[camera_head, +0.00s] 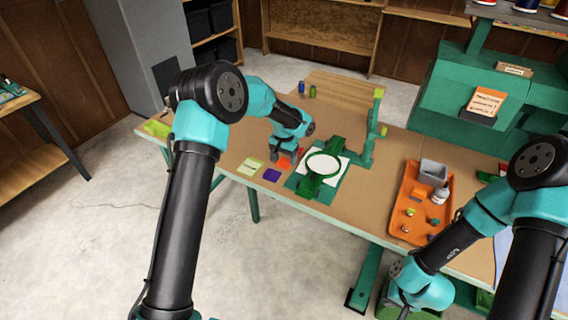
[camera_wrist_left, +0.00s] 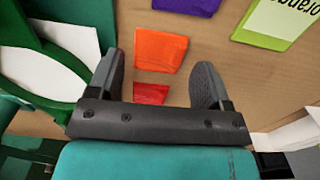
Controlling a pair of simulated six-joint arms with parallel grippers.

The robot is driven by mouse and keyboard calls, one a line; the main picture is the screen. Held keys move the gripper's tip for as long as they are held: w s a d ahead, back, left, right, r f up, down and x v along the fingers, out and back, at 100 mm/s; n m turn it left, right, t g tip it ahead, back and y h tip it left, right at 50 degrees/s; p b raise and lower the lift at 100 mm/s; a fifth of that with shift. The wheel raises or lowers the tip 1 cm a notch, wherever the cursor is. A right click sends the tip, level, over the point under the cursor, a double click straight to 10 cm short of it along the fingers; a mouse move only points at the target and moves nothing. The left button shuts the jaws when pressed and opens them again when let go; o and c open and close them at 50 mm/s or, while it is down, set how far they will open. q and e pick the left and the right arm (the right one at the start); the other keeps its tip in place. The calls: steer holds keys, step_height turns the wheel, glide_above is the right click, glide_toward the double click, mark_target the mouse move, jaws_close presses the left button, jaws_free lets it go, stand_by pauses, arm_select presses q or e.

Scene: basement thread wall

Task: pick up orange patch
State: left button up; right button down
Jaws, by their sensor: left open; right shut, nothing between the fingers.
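The orange patch (camera_wrist_left: 160,50) lies flat on the brown tabletop. In the head view it shows as a small orange piece (camera_head: 283,163) partly covered by my left gripper (camera_head: 284,157). In the left wrist view my left gripper (camera_wrist_left: 160,64) is open, with one finger on each side of the orange patch and nothing held. The height of the fingers above the table is hard to tell. My right gripper (camera_head: 402,312) is shut and empty, low at the bottom of the head view and partly hidden by my arm.
A red patch (camera_wrist_left: 150,94) lies close to the orange one. A purple patch (camera_head: 271,175) and a green-edged card (camera_head: 250,166) lie to the left. A green hoop frame (camera_head: 340,178) with a white sheet stands right. An orange tray (camera_head: 400,213) holds small items.

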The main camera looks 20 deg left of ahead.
mark_target(285, 162)
arm_select(q)
steer(key=shift+f, duration=1.2)
steer(key=shift+c, duration=0.4)
steer(key=c, duration=0.6)
